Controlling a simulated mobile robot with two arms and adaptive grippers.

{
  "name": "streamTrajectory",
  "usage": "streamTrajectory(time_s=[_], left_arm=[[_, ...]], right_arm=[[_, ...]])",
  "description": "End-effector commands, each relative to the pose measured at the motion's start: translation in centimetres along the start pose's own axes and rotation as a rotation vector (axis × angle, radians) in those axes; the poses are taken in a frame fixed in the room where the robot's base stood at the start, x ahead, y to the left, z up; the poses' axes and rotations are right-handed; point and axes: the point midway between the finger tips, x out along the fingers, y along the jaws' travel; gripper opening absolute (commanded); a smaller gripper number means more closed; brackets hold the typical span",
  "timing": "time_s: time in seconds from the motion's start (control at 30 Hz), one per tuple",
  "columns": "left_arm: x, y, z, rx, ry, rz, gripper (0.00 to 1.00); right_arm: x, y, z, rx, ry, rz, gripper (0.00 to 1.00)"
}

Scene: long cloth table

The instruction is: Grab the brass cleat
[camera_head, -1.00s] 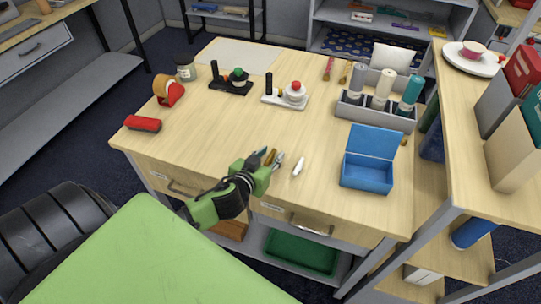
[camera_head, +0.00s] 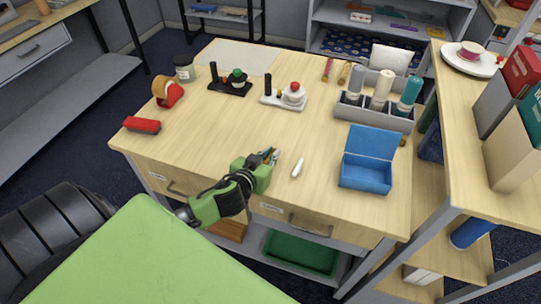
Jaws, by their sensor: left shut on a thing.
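My left gripper (camera_head: 269,157) reaches over the front edge of the wooden table. Its fingers are shut on a small brass-coloured thing, which looks like the brass cleat (camera_head: 267,152). The cleat is mostly hidden by the fingers, and I cannot tell whether it touches the tabletop. My right gripper is not in view.
A small white object (camera_head: 298,167) lies just right of the gripper. An open blue box (camera_head: 366,176) stands farther right, and a grey bottle caddy (camera_head: 372,116) behind it. A red brush-like block (camera_head: 142,125) lies at left. The tabletop left of the gripper is clear.

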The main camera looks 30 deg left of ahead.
Motion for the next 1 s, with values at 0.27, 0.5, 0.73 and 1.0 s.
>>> streamTrajectory(time_s=[0.27, 0.5, 0.73, 1.0], left_arm=[[-2.7, 0.5, -3.2, -0.001, 0.001, 0.004, 0.00], [-8.7, 1.8, -5.9, -0.003, -0.001, 0.006, 0.00], [-14.5, 3.1, -6.5, -0.004, -0.007, 0.003, 0.00], [-16.9, 3.7, -6.6, -0.001, -0.001, 0.000, 0.00]], right_arm=[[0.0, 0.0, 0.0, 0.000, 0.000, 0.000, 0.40], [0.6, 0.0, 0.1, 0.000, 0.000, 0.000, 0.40], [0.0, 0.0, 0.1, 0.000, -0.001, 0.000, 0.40], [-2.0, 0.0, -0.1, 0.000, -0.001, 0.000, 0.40]])
